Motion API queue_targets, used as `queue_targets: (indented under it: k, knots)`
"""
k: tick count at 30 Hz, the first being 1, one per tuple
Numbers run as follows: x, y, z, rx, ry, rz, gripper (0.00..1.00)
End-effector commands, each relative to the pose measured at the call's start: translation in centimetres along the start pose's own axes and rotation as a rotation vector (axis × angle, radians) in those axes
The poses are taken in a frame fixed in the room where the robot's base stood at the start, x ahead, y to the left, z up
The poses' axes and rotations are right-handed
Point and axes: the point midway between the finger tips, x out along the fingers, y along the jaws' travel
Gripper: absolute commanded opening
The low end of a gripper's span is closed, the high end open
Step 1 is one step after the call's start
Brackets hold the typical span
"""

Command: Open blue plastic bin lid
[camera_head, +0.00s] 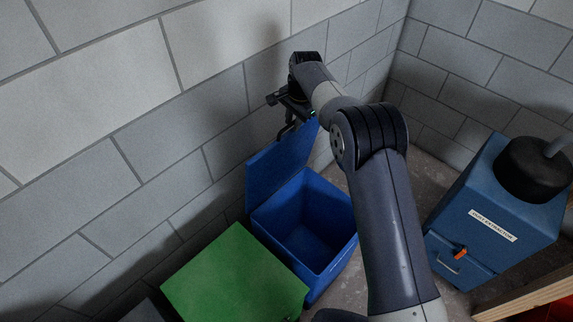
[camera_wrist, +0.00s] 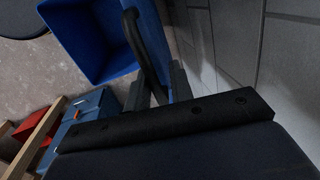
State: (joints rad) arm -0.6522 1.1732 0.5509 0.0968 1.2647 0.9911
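The blue plastic bin (camera_head: 318,272) stands by the grey block wall, its empty inside showing. Its blue lid (camera_head: 277,163) is raised steeply on the wall side. My gripper (camera_head: 290,128) is at the lid's upper edge, partly hidden by the lid and my arm. In the wrist view, the bin (camera_wrist: 88,45) is at upper left and the lid (camera_wrist: 152,40) is seen nearly edge-on. A black curved handle (camera_wrist: 141,50) on the lid runs down to my two fingers (camera_wrist: 162,88). The fingers are a little apart; whether they press on the handle is unclear.
A green-topped box (camera_head: 235,275) stands in front of the bin at left. A blue dust extractor (camera_head: 490,215) with a black round top stands at right. A wooden batten (camera_head: 525,298) is at lower right. The wall (camera_head: 110,90) is close behind the lid and gripper.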

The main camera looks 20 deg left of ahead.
Motion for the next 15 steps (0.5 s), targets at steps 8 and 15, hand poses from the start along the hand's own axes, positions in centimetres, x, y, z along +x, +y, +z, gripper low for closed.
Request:
queue_targets:
  k: [8,15]
  knots:
    - [-1.5,0.0,0.1,-0.001,-0.001,0.0,0.22]
    - [-3.8,0.0,0.1,-0.001,-0.001,0.0,0.22]
